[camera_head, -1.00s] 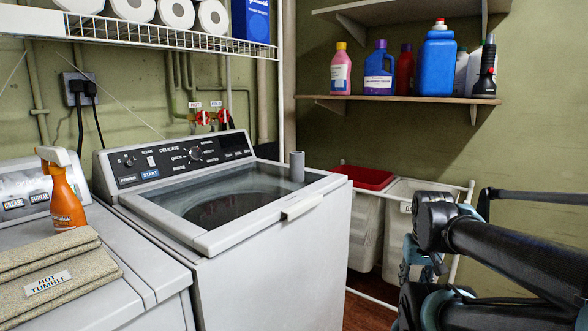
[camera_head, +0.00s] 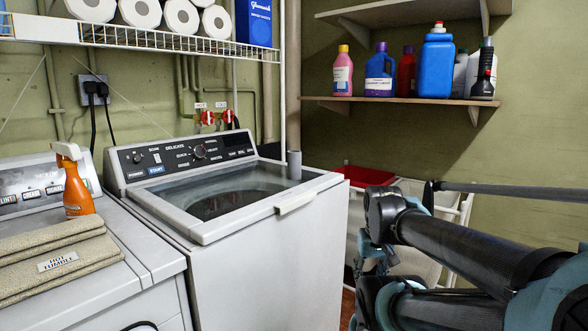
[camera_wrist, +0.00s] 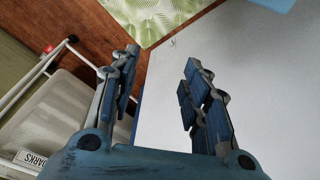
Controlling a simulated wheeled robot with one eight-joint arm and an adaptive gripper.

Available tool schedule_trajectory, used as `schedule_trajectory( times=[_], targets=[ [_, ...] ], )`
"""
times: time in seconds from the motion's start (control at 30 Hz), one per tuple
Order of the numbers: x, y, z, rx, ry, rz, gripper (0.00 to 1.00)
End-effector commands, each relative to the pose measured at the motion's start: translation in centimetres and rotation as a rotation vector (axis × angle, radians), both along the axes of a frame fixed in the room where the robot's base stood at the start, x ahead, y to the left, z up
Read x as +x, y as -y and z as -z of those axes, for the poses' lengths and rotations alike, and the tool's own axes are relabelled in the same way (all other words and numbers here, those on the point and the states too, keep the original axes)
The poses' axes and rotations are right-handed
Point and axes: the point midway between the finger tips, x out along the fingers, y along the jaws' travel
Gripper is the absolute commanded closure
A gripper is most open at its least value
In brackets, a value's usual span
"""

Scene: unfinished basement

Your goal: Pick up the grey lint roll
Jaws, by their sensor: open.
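The grey lint roll (camera_head: 294,165) stands upright on the back right corner of the washer's top (camera_head: 262,212), beside the glass lid. It does not show in the wrist view. My gripper (camera_wrist: 160,75) is open and empty in the wrist view, its two blue fingers apart, with the washer's white side panel (camera_wrist: 240,75) and the floor beyond them. In the head view my arm is at the right, in front of the hampers and to the right of the washer. The fingertips cannot be made out clearly there.
A dryer (camera_head: 150,295) at the left holds an orange spray bottle (camera_head: 75,185) and folded towels (camera_head: 55,260). A wire shelf (camera_head: 180,38) hangs above the washer. Bottles stand on a wooden shelf (camera_head: 400,99). A red-topped hamper (camera_head: 365,176) stands right of the washer.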

Motion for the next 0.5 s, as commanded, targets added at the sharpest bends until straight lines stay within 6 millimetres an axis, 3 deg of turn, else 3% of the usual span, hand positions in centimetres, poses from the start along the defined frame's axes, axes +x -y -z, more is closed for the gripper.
schedule_trajectory(
  times=[0.07, 0.17, 0.5],
  targets=[
    [-0.4, -0.1, -0.8, 0.002, 0.003, 0.005, 0.35],
    [1.0, -0.4, -2.9, 0.009, -0.004, 0.025, 0.35],
    [9.3, -3.7, -15.4, 0.044, -0.054, 0.169, 0.35]
  ],
)
